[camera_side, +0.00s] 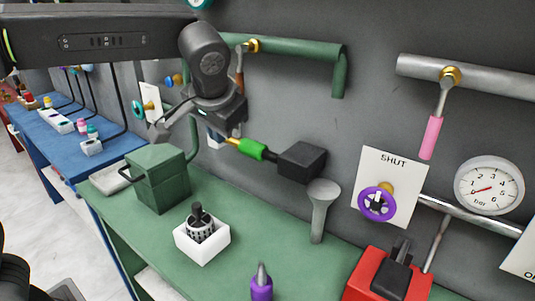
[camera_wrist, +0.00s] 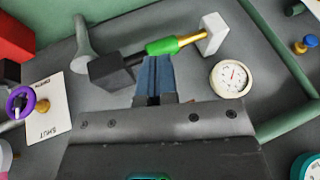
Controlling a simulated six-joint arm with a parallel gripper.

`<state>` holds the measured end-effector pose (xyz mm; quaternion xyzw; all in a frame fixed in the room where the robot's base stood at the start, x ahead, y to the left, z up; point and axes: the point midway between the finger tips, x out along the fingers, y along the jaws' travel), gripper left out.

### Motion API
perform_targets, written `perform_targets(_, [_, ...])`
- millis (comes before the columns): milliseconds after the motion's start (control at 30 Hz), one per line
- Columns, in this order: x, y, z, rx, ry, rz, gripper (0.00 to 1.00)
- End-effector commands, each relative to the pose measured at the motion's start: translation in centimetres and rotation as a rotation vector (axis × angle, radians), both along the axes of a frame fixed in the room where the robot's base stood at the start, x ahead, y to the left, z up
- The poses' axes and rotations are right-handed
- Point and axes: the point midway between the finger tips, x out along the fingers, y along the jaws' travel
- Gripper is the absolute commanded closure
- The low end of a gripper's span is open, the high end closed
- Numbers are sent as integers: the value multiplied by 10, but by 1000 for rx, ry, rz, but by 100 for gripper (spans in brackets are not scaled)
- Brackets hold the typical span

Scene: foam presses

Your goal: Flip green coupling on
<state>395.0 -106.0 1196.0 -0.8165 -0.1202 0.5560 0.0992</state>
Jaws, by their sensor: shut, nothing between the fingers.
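The green coupling (camera_side: 251,148) is a bright green sleeve mounted in front of the grey wall. A brass rod (camera_side: 231,141) joins it to a white block (camera_side: 213,142) on one side, and a black block (camera_side: 302,161) is on the other. In the wrist view the green coupling (camera_wrist: 168,47) lies just beyond my fingertips. My gripper (camera_wrist: 154,60) has its blue-grey fingers shut together and empty, close to the coupling's edge. I cannot tell whether they touch it. In the side view my gripper body partly hides the white block.
A green box (camera_side: 160,180), a white holder (camera_side: 203,245) with a dark part and a grey funnel-like post (camera_side: 321,208) stand on the green bench. A purple wheel (camera_side: 377,203) on a "SHUT" plate and a gauge (camera_side: 489,186) are on the right. A gauge (camera_wrist: 230,78) sits beside my fingers.

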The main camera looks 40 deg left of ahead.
Motion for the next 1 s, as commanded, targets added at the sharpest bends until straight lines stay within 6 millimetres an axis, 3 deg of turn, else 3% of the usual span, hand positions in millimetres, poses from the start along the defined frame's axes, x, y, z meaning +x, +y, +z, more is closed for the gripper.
perform_targets(33, [15, -11, -3, 25, 0, 7, 100])
perform_targets(200, [52, -40, -10, 95, -30, 50, 100])
perform_targets(400, [75, -62, -18, 141, -61, 86, 100])
perform_targets(1000, [83, -63, -26, 153, -70, 97, 100])
